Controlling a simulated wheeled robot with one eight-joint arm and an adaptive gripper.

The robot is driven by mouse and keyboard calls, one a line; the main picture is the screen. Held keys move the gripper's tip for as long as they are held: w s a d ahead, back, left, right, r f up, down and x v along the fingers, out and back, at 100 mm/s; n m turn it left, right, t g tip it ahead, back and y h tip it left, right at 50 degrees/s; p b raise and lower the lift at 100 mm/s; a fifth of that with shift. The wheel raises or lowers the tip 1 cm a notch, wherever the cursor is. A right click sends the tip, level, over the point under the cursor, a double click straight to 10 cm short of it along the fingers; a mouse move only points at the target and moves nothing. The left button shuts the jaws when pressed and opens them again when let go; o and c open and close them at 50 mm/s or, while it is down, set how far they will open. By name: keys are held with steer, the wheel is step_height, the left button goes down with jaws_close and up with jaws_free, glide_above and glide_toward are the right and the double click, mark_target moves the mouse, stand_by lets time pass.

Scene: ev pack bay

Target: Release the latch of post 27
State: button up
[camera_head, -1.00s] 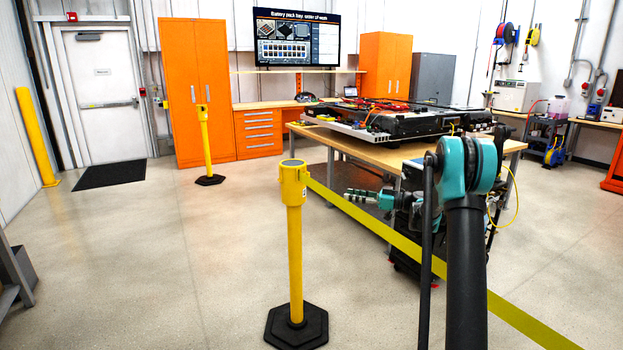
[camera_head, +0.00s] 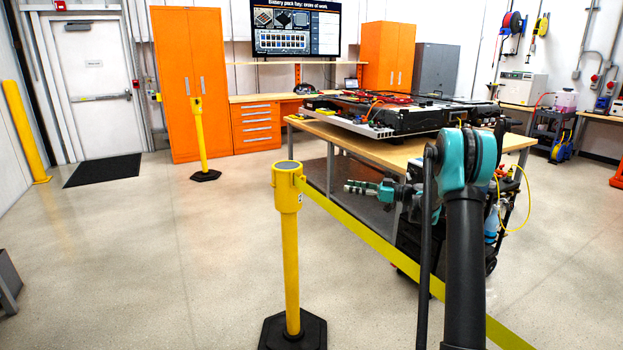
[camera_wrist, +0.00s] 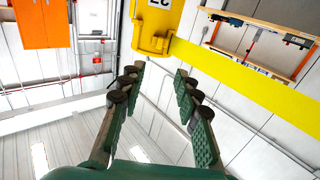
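A yellow post (camera_head: 290,240) stands upright on a black base in the head view, with a yellow tape (camera_head: 380,245) running from its head to the lower right. Its head (camera_wrist: 154,28) shows at the top of the wrist view, with a white label that is partly cut off; I cannot read its number for sure. My gripper (camera_head: 350,188) is to the right of the post in the head view, pointing left, apart from it. In the wrist view my gripper (camera_wrist: 160,70) has its fingers apart with nothing between them. The latch itself cannot be made out.
A workbench (camera_head: 400,148) with a battery pack (camera_head: 420,112) stands behind my arm. A second yellow post (camera_head: 199,140) stands farther back, before an orange cabinet (camera_head: 190,80). A dark mat (camera_head: 105,170) lies by the door. The floor left of the near post is clear.

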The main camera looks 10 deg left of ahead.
mark_target(301, 179)
steer(key=x, duration=1.7)
steer(key=shift+a, duration=0.15)
steer(key=shift+r, duration=0.1)
jaws_close()
